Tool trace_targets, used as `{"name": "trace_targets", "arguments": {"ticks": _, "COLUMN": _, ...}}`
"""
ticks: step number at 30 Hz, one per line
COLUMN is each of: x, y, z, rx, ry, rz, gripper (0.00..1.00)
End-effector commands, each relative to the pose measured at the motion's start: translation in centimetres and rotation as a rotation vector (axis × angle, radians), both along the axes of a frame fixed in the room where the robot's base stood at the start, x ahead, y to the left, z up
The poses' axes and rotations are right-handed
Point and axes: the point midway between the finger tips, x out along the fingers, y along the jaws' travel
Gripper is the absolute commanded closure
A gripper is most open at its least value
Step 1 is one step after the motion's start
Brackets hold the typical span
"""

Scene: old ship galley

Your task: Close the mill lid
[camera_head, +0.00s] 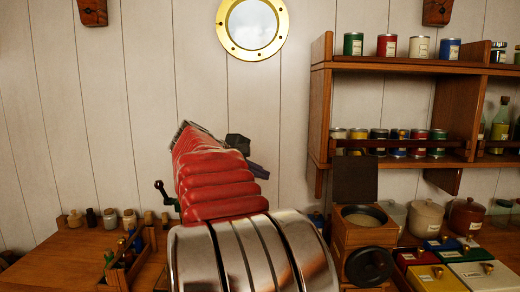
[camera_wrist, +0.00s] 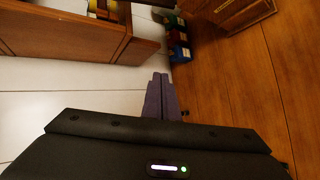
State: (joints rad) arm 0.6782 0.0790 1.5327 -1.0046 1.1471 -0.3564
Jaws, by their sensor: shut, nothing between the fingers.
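A wooden box (camera_head: 362,236) stands on the counter right of my arm in the head view. Its dark square lid (camera_head: 355,180) stands upright at the back, open, and a round bowl with pale contents shows in its top. It looks like the mill. A black round piece (camera_head: 370,266) is at its front. A dark crank (camera_head: 163,191) shows left of my arm; what it belongs to is hidden. My gripper (camera_head: 258,170) is left of the lid and apart from it, partly hidden by my red arm. In the wrist view its fingers (camera_wrist: 160,96) are together and empty.
A wall shelf (camera_head: 400,68) with several tins hangs above the box. Jars (camera_head: 426,217) and coloured boxes (camera_head: 470,262) crowd its right side. A wooden caddy (camera_head: 128,262) and small jars stand on the left counter. The wall above the left counter is clear below the porthole (camera_head: 252,26).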

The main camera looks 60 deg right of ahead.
Motion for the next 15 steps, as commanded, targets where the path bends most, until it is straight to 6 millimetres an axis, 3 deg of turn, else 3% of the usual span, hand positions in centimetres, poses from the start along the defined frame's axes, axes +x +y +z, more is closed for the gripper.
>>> {"name": "trace_targets", "arguments": {"ticks": 1, "x": -0.9, "y": -2.4, "z": 0.6, "rx": -0.027, "ry": 0.037, "rz": -0.033, "gripper": 1.0}}
{"name": "trace_targets", "arguments": {"ticks": 3, "x": -2.4, "y": -5.3, "z": 1.7, "rx": -0.068, "ry": 0.094, "rz": -0.074, "gripper": 1.0}}
{"name": "trace_targets", "arguments": {"ticks": 9, "x": -6.8, "y": -12.2, "z": 4.4, "rx": -0.162, "ry": 0.246, "rz": -0.188, "gripper": 1.0}}
{"name": "trace_targets", "arguments": {"ticks": 15, "x": -9.2, "y": -15.0, "z": 5.7, "rx": -0.202, "ry": 0.323, "rz": -0.245, "gripper": 1.0}}
